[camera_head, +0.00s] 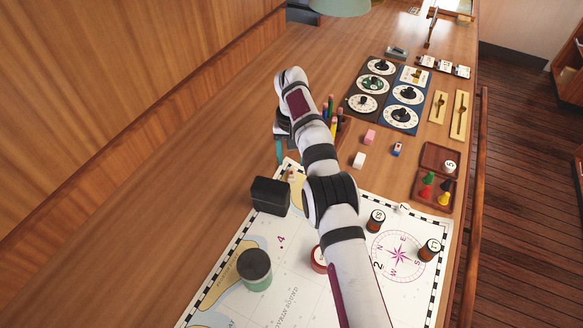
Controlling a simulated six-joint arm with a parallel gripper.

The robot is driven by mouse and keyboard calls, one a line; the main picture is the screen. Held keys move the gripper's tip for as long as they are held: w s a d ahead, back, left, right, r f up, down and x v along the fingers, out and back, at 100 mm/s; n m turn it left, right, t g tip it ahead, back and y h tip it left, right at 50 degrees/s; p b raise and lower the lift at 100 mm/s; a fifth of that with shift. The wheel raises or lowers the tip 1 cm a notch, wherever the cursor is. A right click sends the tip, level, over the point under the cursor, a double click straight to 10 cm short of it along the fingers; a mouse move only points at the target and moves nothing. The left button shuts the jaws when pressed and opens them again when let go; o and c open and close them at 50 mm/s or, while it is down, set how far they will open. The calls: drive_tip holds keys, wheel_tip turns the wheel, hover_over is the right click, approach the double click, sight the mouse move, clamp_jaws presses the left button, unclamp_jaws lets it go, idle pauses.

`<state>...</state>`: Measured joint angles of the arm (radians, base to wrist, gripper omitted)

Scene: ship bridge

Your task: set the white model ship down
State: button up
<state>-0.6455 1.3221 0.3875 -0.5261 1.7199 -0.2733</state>
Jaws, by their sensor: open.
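My arm reaches from the bottom of the view up over the chart (285,300). My gripper (282,138) is at its far end, near the chart's upper left corner and left of the pencil holder. It is open; the arm's end partly covers it, and I cannot make out the space between its fingers. I cannot pick out the white model ship for certain. A small white thing (403,208) lies at the chart's upper right edge, too small to identify. A small brown and white thing (290,175) lies near the chart's corner below the gripper.
A black block (270,195), a dark green-based cylinder (255,268) and dark round pieces (376,221) stand on the chart. The left table strip is clear.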

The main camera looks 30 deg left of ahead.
drive_tip(key=shift+r, duration=0.7)
drive_tip(key=shift+d+r, duration=0.15)
drive_tip(key=shift+r, duration=0.15)
drive_tip(key=s+d+r+m, duration=0.1)
drive_tip(key=d+r+m, duration=0.2)
drive_tip(key=d+r, duration=0.9)
drive_tip(key=s+d+r+m+y, duration=0.1)
drive_tip(key=s+d+r, duration=0.2)
drive_tip(key=s+d, duration=0.25)
drive_tip(key=s+d+r+m, duration=0.2)
drive_tip(key=s+d+r, duration=0.1)
drive_tip(key=s+d, duration=0.25)
drive_tip(key=s+d+f+m, duration=0.2)
drive_tip(key=s+d, duration=0.2)
drive_tip(key=s, duration=0.6)
drive_tip(key=s+d+f+m, duration=0.2)
drive_tip(key=s+d+f, duration=0.1)
drive_tip(key=s, duration=0.8)
drive_tip(key=shift+s+d+f+y, duration=0.15)
drive_tip(key=shift+s+d+y, duration=0.1)
drive_tip(key=shift+d+y, duration=0.25)
